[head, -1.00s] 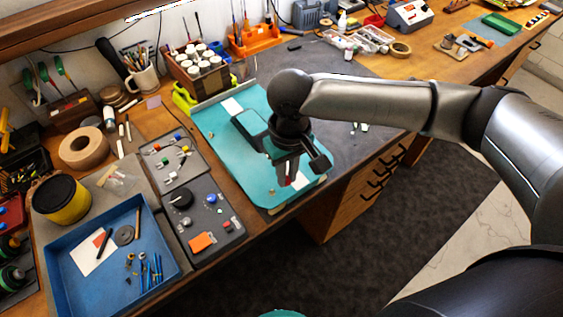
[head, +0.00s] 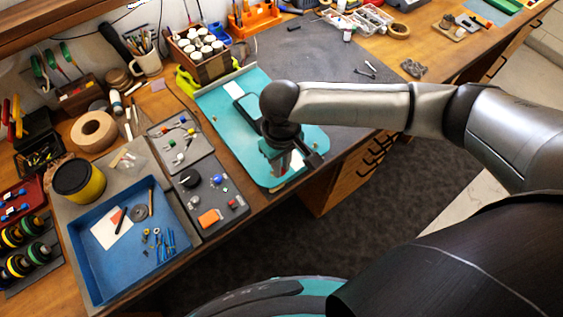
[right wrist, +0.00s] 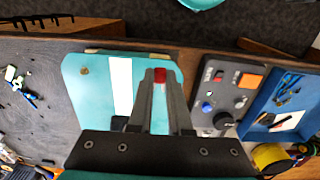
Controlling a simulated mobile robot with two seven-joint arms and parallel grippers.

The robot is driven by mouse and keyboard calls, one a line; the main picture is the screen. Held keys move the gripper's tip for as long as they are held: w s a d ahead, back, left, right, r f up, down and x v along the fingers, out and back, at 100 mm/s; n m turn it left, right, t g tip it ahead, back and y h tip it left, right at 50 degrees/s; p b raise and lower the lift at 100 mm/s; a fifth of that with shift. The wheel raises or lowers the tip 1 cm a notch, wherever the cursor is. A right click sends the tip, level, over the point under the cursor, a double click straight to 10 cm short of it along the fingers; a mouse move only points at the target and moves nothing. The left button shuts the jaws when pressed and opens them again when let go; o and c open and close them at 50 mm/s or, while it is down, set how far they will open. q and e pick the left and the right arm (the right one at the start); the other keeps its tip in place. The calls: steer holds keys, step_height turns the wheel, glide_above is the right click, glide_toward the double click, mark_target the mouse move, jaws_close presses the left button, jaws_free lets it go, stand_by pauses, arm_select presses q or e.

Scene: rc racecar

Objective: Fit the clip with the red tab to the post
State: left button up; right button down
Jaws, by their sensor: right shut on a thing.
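My right gripper (head: 283,166) reaches down over the front part of the teal mat (head: 217,112). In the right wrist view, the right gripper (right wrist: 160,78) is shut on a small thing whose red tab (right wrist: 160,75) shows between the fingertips. The rest of this clip is hidden by the fingers. I cannot make out the post; the gripper and arm cover part of the mat. A dark frame-like part (head: 241,101) lies on the mat behind the gripper. My left gripper is not in view.
Left of the mat are a grey tray of small coloured parts (head: 166,150), a control box (head: 219,221) with knobs and a blue tray (head: 95,281). A wooden box with several white-capped jars (head: 181,70) stands behind. The grey work surface (head: 290,50) behind is mostly clear.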

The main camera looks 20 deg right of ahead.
steer(key=shift+r+p, duration=0.1)
steer(key=shift+p, duration=0.2)
steer(key=shift+f+b, duration=1.55)
steer(key=shift+f, duration=1.45)
steer(key=shift+w+a, duration=0.35)
steer(key=shift+w, duration=0.55)
steer(key=c, duration=0.8)
jaws_free()
steer(key=shift+o, duration=0.2)
step_height(320, 180, up, 15)
steer(key=shift+p, duration=0.3)
